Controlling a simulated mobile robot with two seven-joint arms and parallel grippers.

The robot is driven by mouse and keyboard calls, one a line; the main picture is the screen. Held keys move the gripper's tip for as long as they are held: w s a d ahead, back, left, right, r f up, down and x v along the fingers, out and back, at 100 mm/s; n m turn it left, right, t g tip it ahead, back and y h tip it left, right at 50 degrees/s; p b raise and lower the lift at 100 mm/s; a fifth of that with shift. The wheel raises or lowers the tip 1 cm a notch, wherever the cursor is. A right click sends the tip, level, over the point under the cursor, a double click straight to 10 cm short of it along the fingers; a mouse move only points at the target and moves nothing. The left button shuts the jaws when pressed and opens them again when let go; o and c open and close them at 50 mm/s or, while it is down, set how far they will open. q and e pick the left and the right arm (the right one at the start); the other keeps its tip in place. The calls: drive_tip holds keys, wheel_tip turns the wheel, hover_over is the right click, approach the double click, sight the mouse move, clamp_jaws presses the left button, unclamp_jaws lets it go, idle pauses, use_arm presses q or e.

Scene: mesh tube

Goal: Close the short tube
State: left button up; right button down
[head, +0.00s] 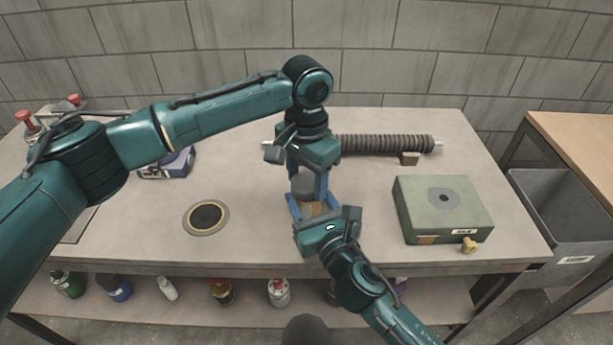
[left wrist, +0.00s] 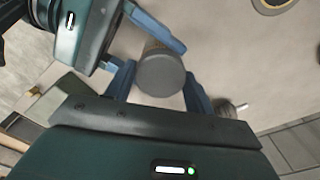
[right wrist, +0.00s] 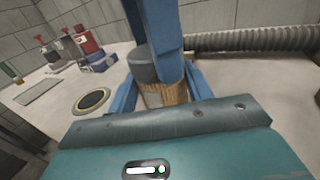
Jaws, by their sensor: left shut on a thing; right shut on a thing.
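The short tube (right wrist: 165,93) stands upright between my two grippers, a tan mesh body with a dark grey cap (right wrist: 143,65) on its top end. My left gripper (head: 307,180) reaches down from above and is shut on the cap; the cap also shows from above in the left wrist view (left wrist: 160,74). My right gripper (head: 312,207) comes in from the front and is shut around the tube's lower body. The blue fingers hide parts of both, and I cannot tell whether the cap is fully seated.
A ribbed grey hose (head: 385,145) lies along the back. A green box (head: 441,205) with a round dark spot stands at the right. A round dark disc (head: 206,217) lies on the table at the left. A grey bin (head: 565,215) stands beyond the right table edge.

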use_arm(q)
drive_tip(key=o, duration=1.2)
drive_tip(key=shift+c, duration=0.2)
wheel_tip(320, 180, up, 12)
use_arm(e)
drive_tip(key=c, duration=0.5)
unclamp_jaws()
use_arm(q)
drive_tip(key=shift+f+b, duration=0.65)
use_arm(e)
drive_tip(key=v, duration=1.3)
drive_tip(key=shift+s, duration=0.1)
drive_tip(key=shift+s+d, duration=0.1)
